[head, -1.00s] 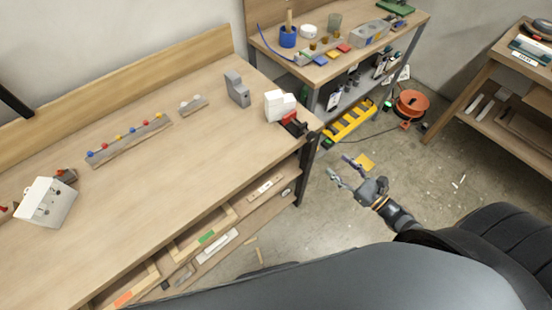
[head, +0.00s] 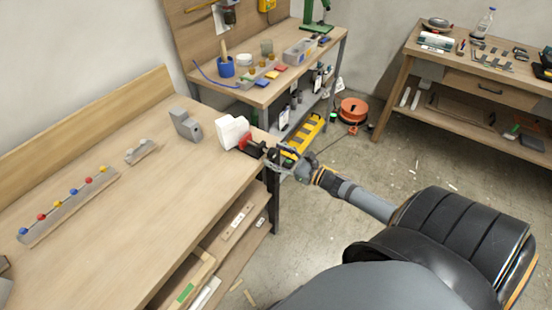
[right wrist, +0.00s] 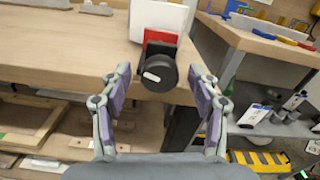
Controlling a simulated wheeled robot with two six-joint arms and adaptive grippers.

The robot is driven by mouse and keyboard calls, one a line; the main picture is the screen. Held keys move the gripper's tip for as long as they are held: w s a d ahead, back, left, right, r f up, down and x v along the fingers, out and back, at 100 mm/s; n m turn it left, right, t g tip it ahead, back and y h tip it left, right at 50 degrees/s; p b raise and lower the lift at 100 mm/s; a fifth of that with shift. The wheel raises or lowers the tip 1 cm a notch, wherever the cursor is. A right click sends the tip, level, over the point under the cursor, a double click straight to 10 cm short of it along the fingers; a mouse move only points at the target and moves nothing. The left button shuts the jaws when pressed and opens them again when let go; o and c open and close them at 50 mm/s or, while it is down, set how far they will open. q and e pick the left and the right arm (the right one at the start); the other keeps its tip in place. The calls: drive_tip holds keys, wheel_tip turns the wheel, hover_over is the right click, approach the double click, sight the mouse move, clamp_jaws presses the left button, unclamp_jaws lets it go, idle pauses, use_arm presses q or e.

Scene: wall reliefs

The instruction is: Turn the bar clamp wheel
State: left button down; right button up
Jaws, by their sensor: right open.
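The bar clamp wheel (right wrist: 157,74) is a black round knob with a pale mark on its face, in the middle of the right wrist view. Behind it are a red clamp part (right wrist: 160,37) and a white block (right wrist: 158,15). In the head view the red part (head: 248,143) and white block (head: 232,131) are at the bench's right end. My right gripper (head: 282,155) is open, beside the wheel; in the right wrist view its fingers (right wrist: 159,88) stand apart to the wheel's left and right, not visibly touching it. My left gripper is out of view.
The bench (head: 150,195) holds a grey bracket (head: 186,125) and a strip with coloured knobs (head: 70,205). Shelves lie under its front edge. A second table (head: 225,92) with a blue cup (head: 226,66) stands behind. The floor to the right (head: 400,160) is mostly clear.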

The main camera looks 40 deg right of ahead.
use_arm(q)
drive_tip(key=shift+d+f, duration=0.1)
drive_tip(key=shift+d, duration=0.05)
use_arm(e)
drive_tip(key=shift+w+a, duration=0.1)
drive_tip(key=shift+w, duration=0.1)
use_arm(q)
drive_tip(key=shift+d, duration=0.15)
use_arm(e)
drive_tip(key=shift+r, duration=0.1)
drive_tip(key=shift+c, duration=0.5)
drive_tip(key=c, duration=1.1)
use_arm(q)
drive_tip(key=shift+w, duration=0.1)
